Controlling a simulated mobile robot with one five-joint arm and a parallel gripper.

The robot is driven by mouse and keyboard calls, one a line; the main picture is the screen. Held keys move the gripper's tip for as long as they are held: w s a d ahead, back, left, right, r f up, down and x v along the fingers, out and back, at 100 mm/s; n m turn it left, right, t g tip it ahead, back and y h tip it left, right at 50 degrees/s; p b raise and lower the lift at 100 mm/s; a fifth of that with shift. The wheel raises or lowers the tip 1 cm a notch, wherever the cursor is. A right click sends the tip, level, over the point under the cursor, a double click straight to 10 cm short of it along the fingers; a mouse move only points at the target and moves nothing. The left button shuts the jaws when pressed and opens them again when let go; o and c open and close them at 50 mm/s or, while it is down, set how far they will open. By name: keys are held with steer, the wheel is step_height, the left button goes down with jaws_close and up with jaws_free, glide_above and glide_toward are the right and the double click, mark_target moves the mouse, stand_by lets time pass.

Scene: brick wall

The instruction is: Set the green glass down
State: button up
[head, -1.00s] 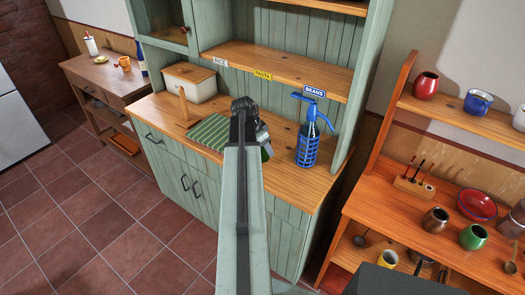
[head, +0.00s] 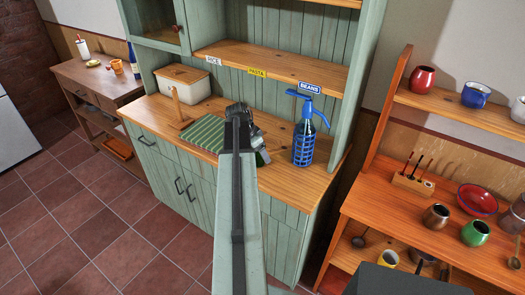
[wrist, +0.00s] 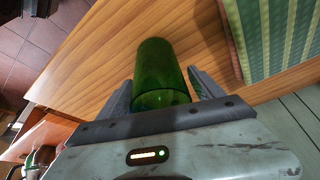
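The green glass (wrist: 160,75) is between the two fingers of my gripper (wrist: 161,80) in the wrist view. The fingers appear to touch it on both sides, so my gripper is shut on it. The wooden counter (wrist: 100,65) lies behind the glass; whether the glass touches it I cannot tell. In the head view my gripper (head: 240,112) is over the green cabinet's counter (head: 290,182), and my own arm hides most of the glass. A green striped cloth (head: 205,133) lies on the counter beside my gripper; it also shows in the wrist view (wrist: 285,35).
A blue caged siphon bottle (head: 304,140) stands right of my gripper. A white bin with a wooden lid (head: 188,84) and a wooden upright stand (head: 178,108) are at the left. A shelf (head: 270,62) hangs above. Bare counter lies between cloth and bottle.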

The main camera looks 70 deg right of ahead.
steer(key=shift+r+p, duration=0.55)
steer(key=p+v, duration=1)
steer(key=v, duration=0.1)
steer(key=shift+w+a, duration=0.1)
steer(key=shift+w, duration=0.05)
steer(key=w+a+f+n+t+y, duration=0.1)
steer(key=w+a+n, duration=0.6)
steer(key=w+a, duration=0.7)
steer(key=w+a+n+t, duration=0.1)
steer(key=w+a+n, duration=0.5)
steer(key=w+a, duration=0.85)
steer(key=a+n+y, duration=0.2)
steer(key=a+n, duration=1)
steer(key=a, duration=2.2)
steer(key=shift+w+f+n+t+y, duration=0.25)
steer(key=shift+f+n+t+y, duration=0.05)
steer(key=shift+f, duration=0.05)
